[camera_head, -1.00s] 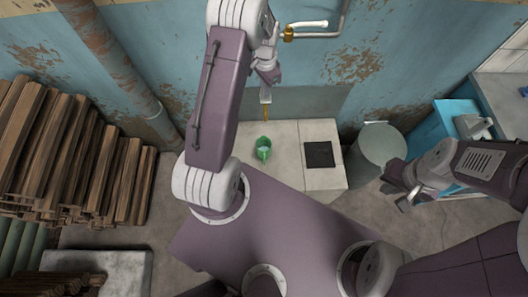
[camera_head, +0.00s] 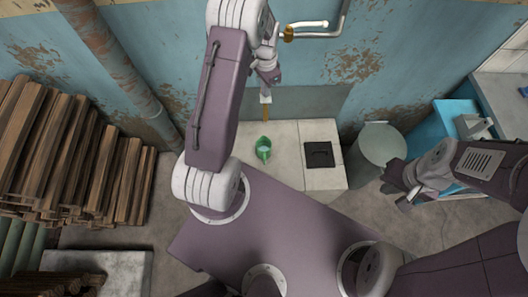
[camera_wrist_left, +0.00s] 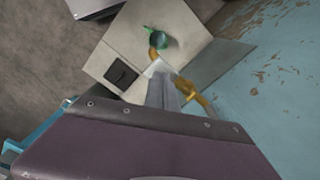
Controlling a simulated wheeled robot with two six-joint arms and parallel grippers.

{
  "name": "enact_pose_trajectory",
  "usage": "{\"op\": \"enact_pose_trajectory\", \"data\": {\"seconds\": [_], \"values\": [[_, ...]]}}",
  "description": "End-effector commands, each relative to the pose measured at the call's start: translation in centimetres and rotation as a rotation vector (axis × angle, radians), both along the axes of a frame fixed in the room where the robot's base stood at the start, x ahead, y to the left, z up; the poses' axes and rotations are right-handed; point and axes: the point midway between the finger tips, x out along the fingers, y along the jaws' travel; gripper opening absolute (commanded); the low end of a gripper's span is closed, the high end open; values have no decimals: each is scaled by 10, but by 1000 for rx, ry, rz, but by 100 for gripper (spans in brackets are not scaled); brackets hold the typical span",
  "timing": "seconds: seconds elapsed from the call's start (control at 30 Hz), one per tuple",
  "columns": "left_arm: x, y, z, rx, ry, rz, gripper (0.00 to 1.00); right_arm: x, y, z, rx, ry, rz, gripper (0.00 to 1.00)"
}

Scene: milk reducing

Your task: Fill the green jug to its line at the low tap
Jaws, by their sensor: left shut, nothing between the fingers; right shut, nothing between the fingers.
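The green jug (camera_head: 263,148) stands upright on a pale stone slab (camera_head: 287,135) by the wall. Its mouth faces up, but its line and any liquid level are too small to read. It also shows in the left wrist view (camera_wrist_left: 158,41). A brass tap (camera_head: 265,113) hangs just behind the jug; in the left wrist view it shows as a bent brass piece (camera_wrist_left: 191,90). My left gripper (camera_head: 265,96) is shut and empty, pointing down at the tap; contact cannot be told. My right gripper (camera_head: 400,196) is shut and empty, off to the right.
A dark square plate (camera_head: 319,155) lies on the slab right of the jug. A grey bin (camera_head: 380,147) and a blue cabinet (camera_head: 452,113) stand farther right. Stacked wood (camera_head: 75,165) fills the left. A pipe with a brass fitting (camera_head: 288,34) runs above on the wall.

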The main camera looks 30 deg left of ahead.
Motion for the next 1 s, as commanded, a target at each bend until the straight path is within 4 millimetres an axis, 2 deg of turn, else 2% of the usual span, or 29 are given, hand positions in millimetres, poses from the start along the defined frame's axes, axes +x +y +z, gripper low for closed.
{"op": "enact_pose_trajectory", "data": {"seconds": [0.47, 1.0], "values": [[0, 0, -1, 0, 0, 0, 0, 0, 0, 0, 0, 0, 0, 0], [0, 0, -16, 0, 0, 0, 0, 0, 0, -10, 0, 0, 0, 0]]}}
